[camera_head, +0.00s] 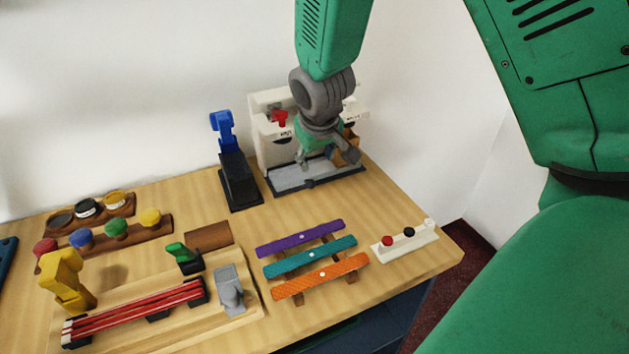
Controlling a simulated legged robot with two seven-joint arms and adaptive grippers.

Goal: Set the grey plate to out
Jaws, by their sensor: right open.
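The grey plate (290,178) lies flat in a low black-edged base in front of a white housing (267,130) at the back right of the counter. My right gripper (325,158) reaches down from above, over the right part of the plate. Its fingers are apart, and it hides part of the plate and of the housing's front. I cannot tell whether a fingertip touches the plate. My left gripper is out of view.
A black stand with a blue top (222,125) is just left of the housing. Purple, teal (310,257) and orange bars lie in front. A white button strip (404,240) is near the right edge. A wooden board (250,300) with red strips fills the front left.

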